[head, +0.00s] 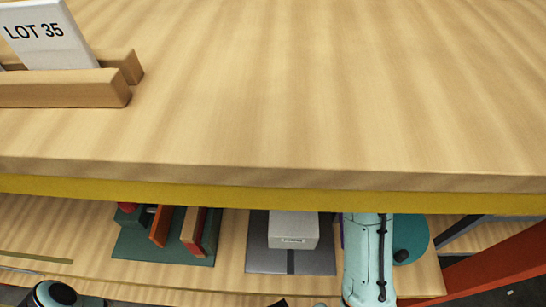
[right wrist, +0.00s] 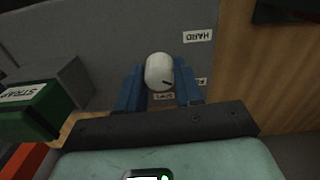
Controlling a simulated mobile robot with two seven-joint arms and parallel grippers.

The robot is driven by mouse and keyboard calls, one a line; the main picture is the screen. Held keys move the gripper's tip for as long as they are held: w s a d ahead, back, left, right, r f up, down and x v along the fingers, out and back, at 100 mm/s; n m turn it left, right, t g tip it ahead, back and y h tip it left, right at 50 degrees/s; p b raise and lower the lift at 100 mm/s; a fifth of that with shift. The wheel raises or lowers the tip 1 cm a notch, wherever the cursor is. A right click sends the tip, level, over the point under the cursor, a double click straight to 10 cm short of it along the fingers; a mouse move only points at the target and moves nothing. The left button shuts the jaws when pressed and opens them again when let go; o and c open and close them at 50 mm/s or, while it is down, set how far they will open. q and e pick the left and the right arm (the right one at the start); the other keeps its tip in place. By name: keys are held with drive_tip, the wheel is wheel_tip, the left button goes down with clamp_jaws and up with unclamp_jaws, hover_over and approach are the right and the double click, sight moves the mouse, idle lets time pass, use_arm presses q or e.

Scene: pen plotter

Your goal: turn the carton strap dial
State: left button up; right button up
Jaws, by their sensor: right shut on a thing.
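A white dial (right wrist: 159,70) with a dark line on its end sits in the middle of the right wrist view. My right gripper (right wrist: 159,82) is shut on it, with one blue finger at each side. The dark line points toward the lower right. A label reading HARD (right wrist: 197,36) is above and right of the dial. Another small label below the dial is partly covered by the fingers. My left gripper does not show.
A green block labelled STRAP (right wrist: 30,105) is left of the dial. On the lower shelf, a pale box (head: 293,228) sits on a grey plate (head: 262,258), beside a green rack (head: 135,245). The upper board (head: 300,110) overhangs them; a LOT 35 card (head: 50,45) stands on it.

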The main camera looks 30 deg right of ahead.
drive_tip(key=o, duration=1)
drive_tip(key=shift+o, duration=0.2)
drive_tip(key=shift+r, duration=0.1)
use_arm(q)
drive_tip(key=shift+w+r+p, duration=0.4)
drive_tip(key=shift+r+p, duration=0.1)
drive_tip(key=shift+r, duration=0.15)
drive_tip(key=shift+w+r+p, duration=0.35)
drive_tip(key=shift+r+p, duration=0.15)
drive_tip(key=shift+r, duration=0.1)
use_arm(e)
wheel_tip(320, 180, up, 13)
drive_tip(key=shift+r, duration=0.1)
